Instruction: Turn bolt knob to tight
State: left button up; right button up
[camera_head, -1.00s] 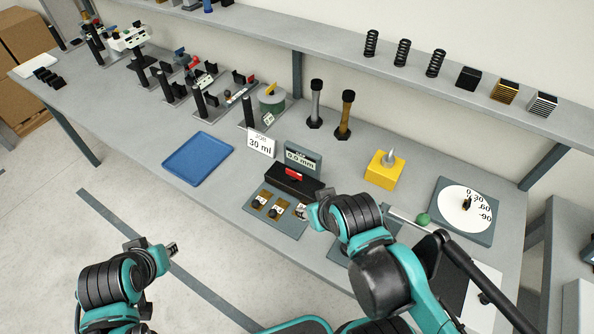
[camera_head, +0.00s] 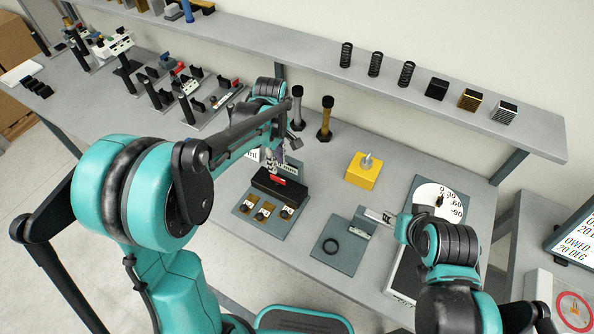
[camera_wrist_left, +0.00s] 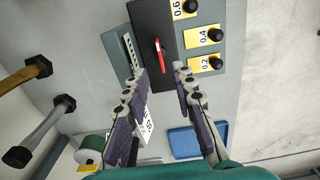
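A black block (camera_head: 262,185) with a red lever (camera_head: 277,181) on top stands behind a panel (camera_head: 247,207) with several small knobs. In the left wrist view, the red lever (camera_wrist_left: 157,55) lies beyond and between the fingertips, and knobs labelled 0.2 (camera_wrist_left: 215,63), 0.4 and 0.6 line the panel. My left gripper (camera_wrist_left: 160,71) is open and empty; in the head view (camera_head: 279,163) it is above the block. My right gripper's teal end (camera_head: 405,228) is by a pale rod (camera_head: 379,215); its fingers are hidden. I cannot tell which knob is the bolt knob.
A yellow block (camera_head: 363,172) and a white dial (camera_head: 432,192) stand further right. Two upright bolts (camera_head: 325,122) stand behind. A blue tray (camera_wrist_left: 184,142) shows in the left wrist view.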

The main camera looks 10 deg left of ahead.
aim_at(278, 178)
pick_arm(q)
notch_tip(278, 178, down, 8)
jog(key=shift+r+b, duration=0.2)
jog(key=shift+b, duration=0.8)
grip_shut()
